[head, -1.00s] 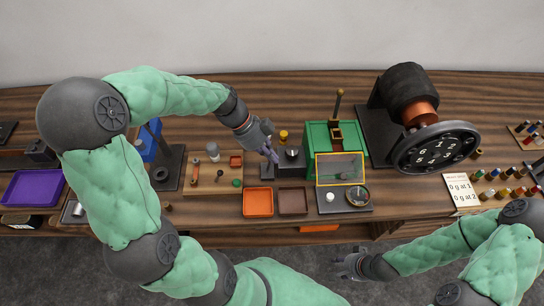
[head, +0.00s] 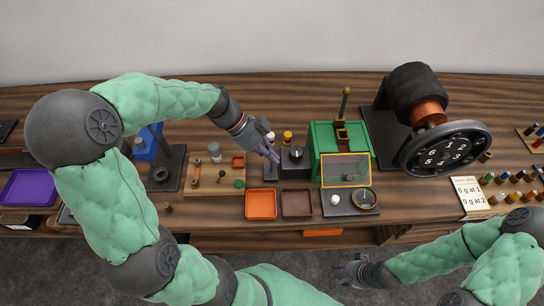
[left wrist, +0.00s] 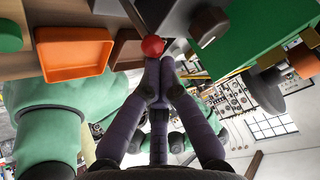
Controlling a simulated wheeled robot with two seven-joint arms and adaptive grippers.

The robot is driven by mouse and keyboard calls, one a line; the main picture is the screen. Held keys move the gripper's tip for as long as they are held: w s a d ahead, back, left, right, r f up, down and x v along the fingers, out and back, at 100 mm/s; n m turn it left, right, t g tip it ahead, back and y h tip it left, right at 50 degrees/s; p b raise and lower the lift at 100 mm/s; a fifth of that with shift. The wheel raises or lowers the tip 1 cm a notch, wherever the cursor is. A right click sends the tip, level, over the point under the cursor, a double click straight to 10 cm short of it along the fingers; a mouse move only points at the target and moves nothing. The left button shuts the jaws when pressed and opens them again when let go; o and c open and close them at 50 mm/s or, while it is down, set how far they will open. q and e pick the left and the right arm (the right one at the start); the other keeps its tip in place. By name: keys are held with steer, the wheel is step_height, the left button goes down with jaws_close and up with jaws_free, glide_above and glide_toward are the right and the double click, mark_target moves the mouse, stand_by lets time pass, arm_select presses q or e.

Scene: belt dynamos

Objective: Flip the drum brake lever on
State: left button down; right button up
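A red ball knob (left wrist: 152,46) shows in the left wrist view right at the tips of my left gripper (left wrist: 160,66). Its rod is hardly visible, and I cannot tell whether it is the drum brake lever's knob. The gripper's purple fingers are together, with the knob just beyond their tips; contact is unclear. In the head view my left gripper (head: 275,156) points down beside a small dark box (head: 295,168), and it hides the knob. The drum (head: 414,90) is dark with a copper band, behind a numbered wheel (head: 446,150). My right gripper (head: 348,271) is open and empty at the front.
A green housing (head: 325,140) with a tall brass-tipped lever (head: 346,102) and yellow-framed window stands right of my left gripper. An orange tray (head: 261,205) and a brown tray (head: 297,204) lie in front. A wooden board (head: 205,182) with small parts is on the left.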

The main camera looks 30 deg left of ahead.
arm_select(q)
steer(key=shift+s+a+t+h+b, duration=0.15)
steer(key=shift+a+t+h+b, duration=0.2)
steer(key=shift+b, duration=0.75)
steer(key=shift+s+a+f+b, duration=0.1)
steer(key=shift+s+a+b, duration=0.25)
steer(key=shift+b, duration=0.6)
steer(key=shift+s+a+f+b, duration=0.1)
steer(key=shift+s+a+b, duration=0.15)
steer(key=shift+a+b, duration=0.6)
steer(key=shift+d+r, duration=0.2)
steer(key=shift+d, duration=0.05)
steer(key=shift+r, duration=0.6)
